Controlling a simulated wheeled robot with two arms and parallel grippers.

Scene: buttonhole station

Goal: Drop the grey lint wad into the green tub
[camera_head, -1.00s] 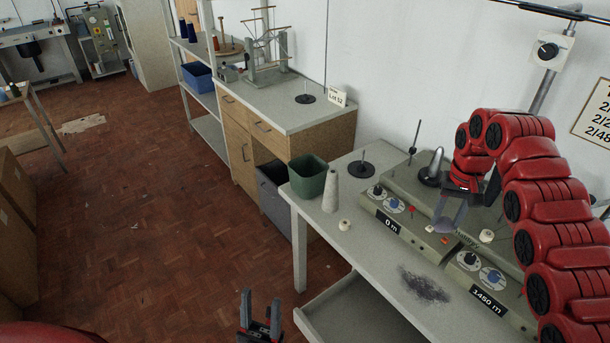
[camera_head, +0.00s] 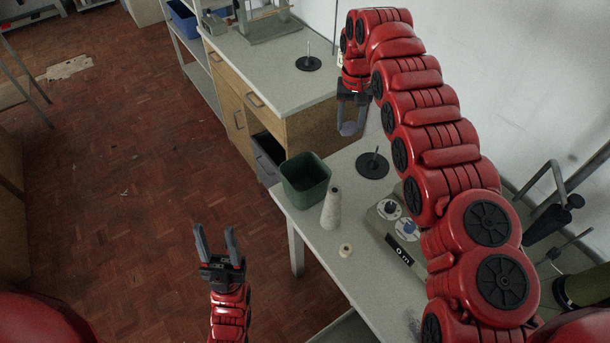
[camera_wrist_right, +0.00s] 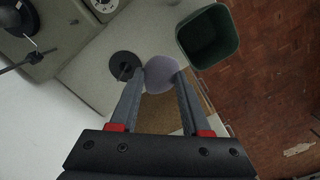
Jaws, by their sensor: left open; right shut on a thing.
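The grey lint wad (camera_head: 349,128) is between the fingers of my right gripper (camera_head: 351,122), which is shut on it and holds it up above the back part of the table. In the right wrist view the wad (camera_wrist_right: 160,74) is a round pale grey lump at the fingertips. The green tub (camera_head: 306,180) stands at the table's left corner, in front and to the left of the wad, and looks empty. It also shows in the right wrist view (camera_wrist_right: 208,37), apart from the wad. My left gripper (camera_head: 215,236) is open and empty over the floor.
A pale thread cone (camera_head: 331,208) stands right beside the tub, with a small spool (camera_head: 345,250) near it. A black disc with a spindle (camera_head: 372,165) stands behind the cone. A winder box (camera_head: 398,225) lies to the right. A wooden cabinet (camera_head: 310,120) stands behind the table.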

